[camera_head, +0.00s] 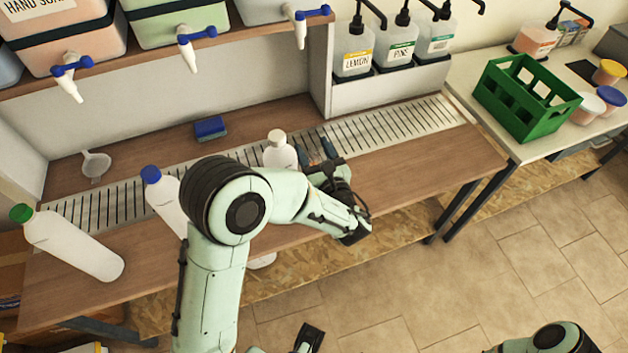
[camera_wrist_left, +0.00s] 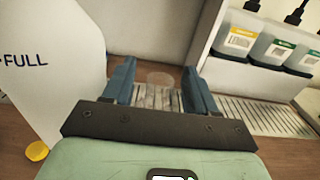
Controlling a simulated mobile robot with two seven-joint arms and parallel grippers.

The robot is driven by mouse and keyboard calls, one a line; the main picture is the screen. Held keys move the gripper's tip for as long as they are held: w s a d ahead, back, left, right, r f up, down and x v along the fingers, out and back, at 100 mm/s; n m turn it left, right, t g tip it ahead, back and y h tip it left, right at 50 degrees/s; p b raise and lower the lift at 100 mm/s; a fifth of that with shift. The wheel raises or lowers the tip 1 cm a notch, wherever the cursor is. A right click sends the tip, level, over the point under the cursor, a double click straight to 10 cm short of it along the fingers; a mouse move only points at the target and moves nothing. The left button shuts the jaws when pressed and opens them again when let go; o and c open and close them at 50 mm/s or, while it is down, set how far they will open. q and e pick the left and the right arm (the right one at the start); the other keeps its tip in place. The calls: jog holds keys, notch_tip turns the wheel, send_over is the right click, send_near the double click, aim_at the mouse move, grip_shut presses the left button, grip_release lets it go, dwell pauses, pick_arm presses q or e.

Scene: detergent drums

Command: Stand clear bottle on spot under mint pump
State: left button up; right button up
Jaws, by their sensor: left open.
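My left gripper (camera_head: 315,150) is over the slotted drain strip, its two blue fingers apart. In the wrist view the open fingers (camera_wrist_left: 158,80) frame a faint see-through round shape (camera_wrist_left: 160,78) over the strip. It may be the clear bottle, but its outline is too faint to be sure. A white bottle with a pale cap (camera_head: 280,150) stands just left of the gripper. A white bottle marked FULL (camera_wrist_left: 45,65) fills the wrist view's left side. Of three pump bottles, two read LEMON and PINE; the third (camera_head: 438,42) has an unreadable green label. No marked spot is distinguishable.
A blue-capped bottle (camera_head: 160,195) and a green-capped bottle (camera_head: 70,245) stand further left. A funnel (camera_head: 95,163) and blue sponge (camera_head: 210,128) lie behind. Drums with taps (camera_head: 185,45) overhang the bench. The drain strip below the pumps is clear. A green crate (camera_head: 525,95) is right.

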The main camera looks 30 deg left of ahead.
pick_arm(q)
jog(key=shift+c, duration=0.3)
grip_shut()
dwell(1.1)
